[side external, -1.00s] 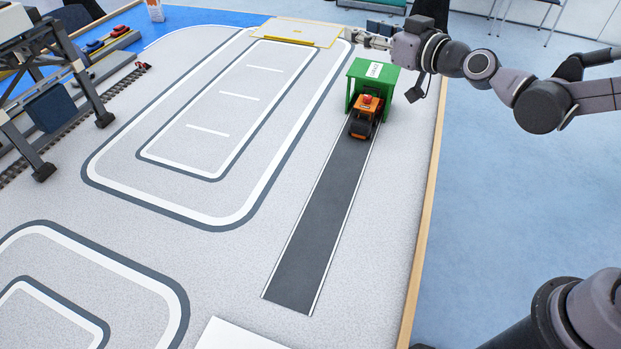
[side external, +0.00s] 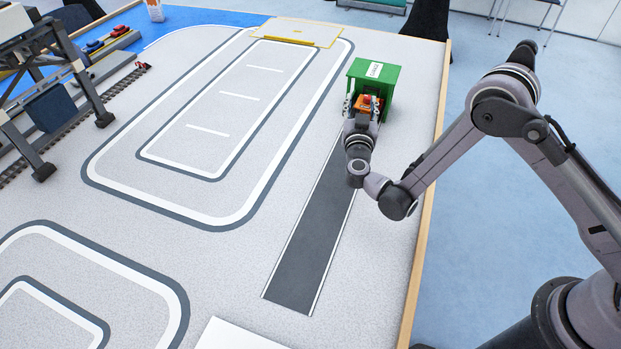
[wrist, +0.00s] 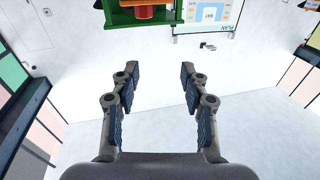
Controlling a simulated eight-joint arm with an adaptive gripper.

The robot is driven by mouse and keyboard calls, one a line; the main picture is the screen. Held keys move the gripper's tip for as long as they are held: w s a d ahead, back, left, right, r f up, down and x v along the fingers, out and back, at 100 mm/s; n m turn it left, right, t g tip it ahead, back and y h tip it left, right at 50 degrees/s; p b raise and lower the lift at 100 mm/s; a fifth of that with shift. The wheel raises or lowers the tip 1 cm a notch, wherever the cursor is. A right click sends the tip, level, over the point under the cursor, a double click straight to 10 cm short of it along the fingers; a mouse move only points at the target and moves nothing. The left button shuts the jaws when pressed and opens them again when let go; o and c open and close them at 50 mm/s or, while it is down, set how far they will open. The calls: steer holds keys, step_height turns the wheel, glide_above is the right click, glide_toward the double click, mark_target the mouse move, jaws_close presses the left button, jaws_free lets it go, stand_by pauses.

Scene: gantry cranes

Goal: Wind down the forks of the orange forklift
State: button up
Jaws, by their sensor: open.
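The orange forklift (side external: 362,103) stands at the mouth of the green shed (side external: 375,73), at the far end of the dark lane. A red part (side external: 367,99) shows on its top. My gripper covers its near side, and its forks cannot be seen. In the side view my gripper (side external: 363,109) has one finger at each side of the forklift; contact cannot be told. In the wrist view my gripper (wrist: 156,88) is open with nothing between its fingers. A red-orange part (wrist: 147,12) shows beyond the fingertips, at the top edge by green shed parts (wrist: 120,18).
The dark lane (side external: 305,250) is clear toward the near side. The wooden table edge (side external: 425,230) runs close on the right. White-lined track loops (side external: 215,130) lie left. A gantry crane (side external: 45,80) stands far left. A plan poster (wrist: 212,14) shows in the wrist view.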

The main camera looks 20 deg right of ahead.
steer(key=g, duration=0.1)
glide_toward(367, 99)
steer(key=shift+h, duration=0.4)
steer(key=x, duration=1.1)
steer(key=shift+w+f, duration=0.15)
steer(key=shift+f, duration=0.1)
jaws_close()
